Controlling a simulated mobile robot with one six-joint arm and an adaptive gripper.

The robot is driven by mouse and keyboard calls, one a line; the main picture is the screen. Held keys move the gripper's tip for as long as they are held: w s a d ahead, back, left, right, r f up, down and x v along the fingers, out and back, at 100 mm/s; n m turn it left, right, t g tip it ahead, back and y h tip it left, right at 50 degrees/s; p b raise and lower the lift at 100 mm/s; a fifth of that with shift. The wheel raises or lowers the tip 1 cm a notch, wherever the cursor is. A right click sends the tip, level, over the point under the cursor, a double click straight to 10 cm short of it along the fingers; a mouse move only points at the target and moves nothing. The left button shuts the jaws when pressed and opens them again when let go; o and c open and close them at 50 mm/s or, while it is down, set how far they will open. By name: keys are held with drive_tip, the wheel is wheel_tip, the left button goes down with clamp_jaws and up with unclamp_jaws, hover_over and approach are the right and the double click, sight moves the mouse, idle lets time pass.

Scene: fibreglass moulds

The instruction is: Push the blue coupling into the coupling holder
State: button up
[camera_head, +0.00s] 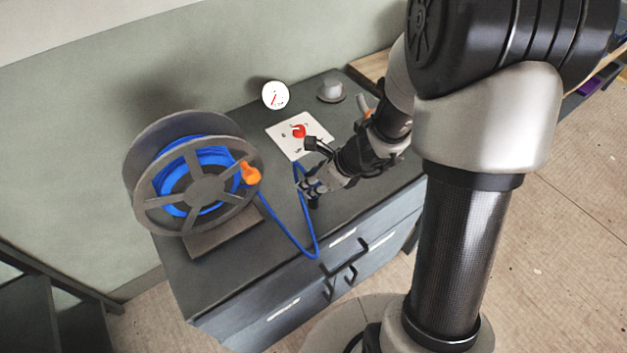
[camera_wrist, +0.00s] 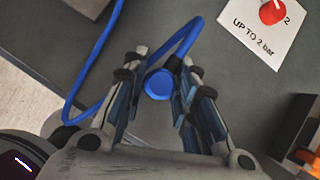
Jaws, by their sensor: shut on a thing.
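My gripper (camera_head: 310,189) is over the dark cabinet top, in front of the white panel. In the wrist view my gripper (camera_wrist: 161,68) is shut on the blue coupling (camera_wrist: 158,84), whose round end shows between the fingers. The coupling itself is hidden by the fingers in the head view. I cannot clearly identify the coupling holder. A dark block with an orange part (camera_wrist: 297,128) lies at the right of the wrist view.
A hose reel (camera_head: 197,195) with an orange knob (camera_head: 250,173) stands at the left on the cabinet (camera_head: 240,287). A white panel (camera_head: 290,147) with a red knob (camera_head: 299,131) lies behind my gripper. A gauge (camera_head: 275,95) and a grey round piece (camera_head: 331,91) are further back.

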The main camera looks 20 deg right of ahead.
drive_tip(key=shift+f+b, duration=0.5)
drive_tip(key=shift+f, duration=0.1)
drive_tip(key=o, duration=1.2)
drive_tip(key=shift+c, duration=0.2)
drive_tip(key=shift+r, duration=0.15)
drive_tip(key=v, duration=1.2)
drive_tip(key=s+a+r+n+h, duration=0.2)
drive_tip(key=s+r+n, duration=0.3)
drive_tip(key=n, duration=0.9)
drive_tip(key=s+a+r+n+h, duration=0.2)
drive_tip(key=s+r+n, duration=0.3)
drive_tip(key=s+n, duration=0.6)
drive_tip(key=n, duration=0.2)
drive_tip(key=shift+s+n, duration=0.2)
drive_tip(key=shift+n, duration=0.2)
